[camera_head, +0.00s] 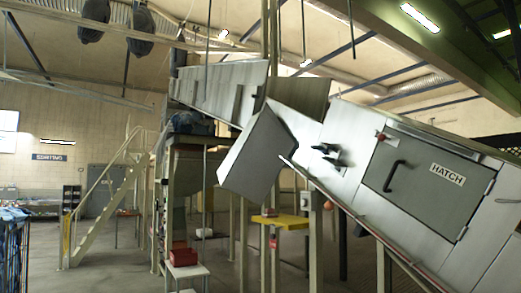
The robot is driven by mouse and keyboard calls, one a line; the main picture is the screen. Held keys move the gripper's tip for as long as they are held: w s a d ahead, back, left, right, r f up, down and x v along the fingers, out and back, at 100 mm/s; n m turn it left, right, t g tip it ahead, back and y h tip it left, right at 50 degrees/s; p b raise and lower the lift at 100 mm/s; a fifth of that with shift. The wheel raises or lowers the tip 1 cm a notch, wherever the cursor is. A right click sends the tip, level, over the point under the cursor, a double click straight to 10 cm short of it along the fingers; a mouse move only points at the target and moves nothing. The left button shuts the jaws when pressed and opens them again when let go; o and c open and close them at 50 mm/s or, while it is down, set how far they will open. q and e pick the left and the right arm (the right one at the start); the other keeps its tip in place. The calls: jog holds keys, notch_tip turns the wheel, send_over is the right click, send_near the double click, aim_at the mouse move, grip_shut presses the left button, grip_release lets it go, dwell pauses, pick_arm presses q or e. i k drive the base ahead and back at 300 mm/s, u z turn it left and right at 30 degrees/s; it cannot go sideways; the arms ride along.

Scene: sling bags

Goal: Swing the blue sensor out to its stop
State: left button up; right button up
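I cannot make out a blue sensor in the head view. A long grey metal chute (350,130) slopes down from upper left to lower right. It carries a hatch door (425,185) marked HATCH, with a black handle (393,175), which looks closed. A dark fitting (328,153) sits on the chute wall left of the hatch; it is too small to tell what it is. A grey panel (253,155) hangs out from the chute's side. Neither of my grippers shows.
A yellow plate (279,221) stands below the chute among support posts. A white stand (186,271) is to its left. A stair with railings (105,195) stands further back. Blue hanging items (13,245) are at the left edge. Open floor lies at lower left.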

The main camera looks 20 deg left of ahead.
aim_at(325, 148)
jog(key=u, duration=0.65)
jog(key=i, duration=1.5)
jog(key=u, duration=0.1)
